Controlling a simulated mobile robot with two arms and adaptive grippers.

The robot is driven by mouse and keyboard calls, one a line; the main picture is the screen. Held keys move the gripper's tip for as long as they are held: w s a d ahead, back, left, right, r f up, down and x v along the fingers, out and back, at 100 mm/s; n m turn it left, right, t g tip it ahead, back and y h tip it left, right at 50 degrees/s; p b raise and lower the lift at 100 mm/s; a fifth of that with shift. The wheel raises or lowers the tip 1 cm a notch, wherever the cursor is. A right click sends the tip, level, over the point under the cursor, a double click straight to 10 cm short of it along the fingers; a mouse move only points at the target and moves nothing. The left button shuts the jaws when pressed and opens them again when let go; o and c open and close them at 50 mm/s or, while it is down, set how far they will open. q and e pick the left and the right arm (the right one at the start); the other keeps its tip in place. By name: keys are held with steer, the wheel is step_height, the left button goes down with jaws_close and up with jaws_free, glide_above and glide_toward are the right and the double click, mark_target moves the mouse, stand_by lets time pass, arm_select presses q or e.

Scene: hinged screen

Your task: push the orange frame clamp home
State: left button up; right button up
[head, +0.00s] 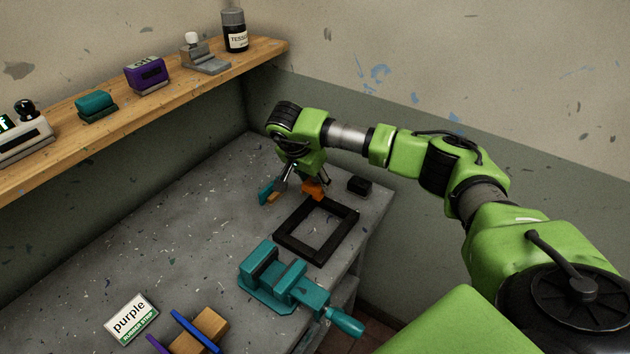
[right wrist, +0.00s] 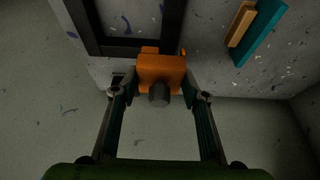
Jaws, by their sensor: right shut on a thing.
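The orange frame clamp (head: 314,187) is at the far edge of the dark square frame (head: 290,246), which lies flat on the grey bench. In the right wrist view the clamp (right wrist: 161,70) is a blocky orange body with a dark round knob facing me, up against the frame's bar (right wrist: 118,48). Whether it is fully seated I cannot tell. My right gripper (head: 304,186) reaches down over the clamp, and its fingers stand on either side of it in the right wrist view (right wrist: 157,94). My left gripper is not in view.
A teal block with a wooden strip (head: 266,191) stands just left of the right gripper, and a small black block (head: 359,185) to its right. A teal vise (head: 275,278) sits in front of the frame. A wooden shelf (head: 150,98) runs along the left wall.

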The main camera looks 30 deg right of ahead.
steer(key=shift+f+b, duration=1.5)
steer(key=shift+f, duration=0.65)
steer(key=o, duration=1.2)
steer(key=shift+r, duration=0.1)
steer(key=shift+r+p, duration=2.25)
steer(key=shift+r, duration=1.2)
